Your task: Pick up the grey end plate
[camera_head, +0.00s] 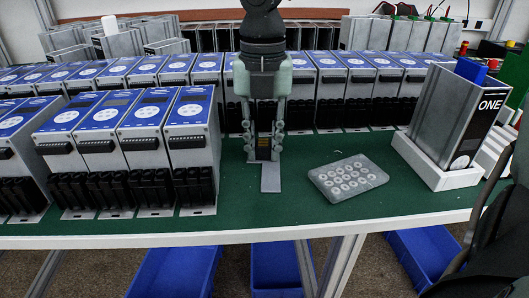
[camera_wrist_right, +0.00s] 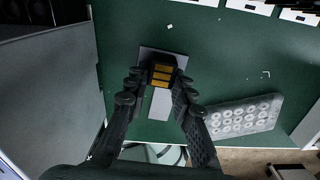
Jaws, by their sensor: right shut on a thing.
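The grey end plate (camera_head: 271,180) is a flat, narrow grey piece at the middle of the green table top, near the front edge. It also shows in the right wrist view (camera_wrist_right: 160,104), with a wider part at its far end. A black part with gold bars (camera_wrist_right: 162,76) is at its upper end, between my fingertips. My right gripper (camera_head: 263,152) points straight down and is shut on this grey and black piece; it also shows in the right wrist view (camera_wrist_right: 157,84). Whether the plate touches the table is hard to tell. My left gripper is not in view.
Several blue-topped soft starter units (camera_head: 188,133) stand close on the left and in a row behind. A grey pad with round white dots (camera_head: 348,177) lies to the right. A grey housing in a white holder (camera_head: 432,168) stands further right. Blue bins (camera_head: 174,271) are below the table.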

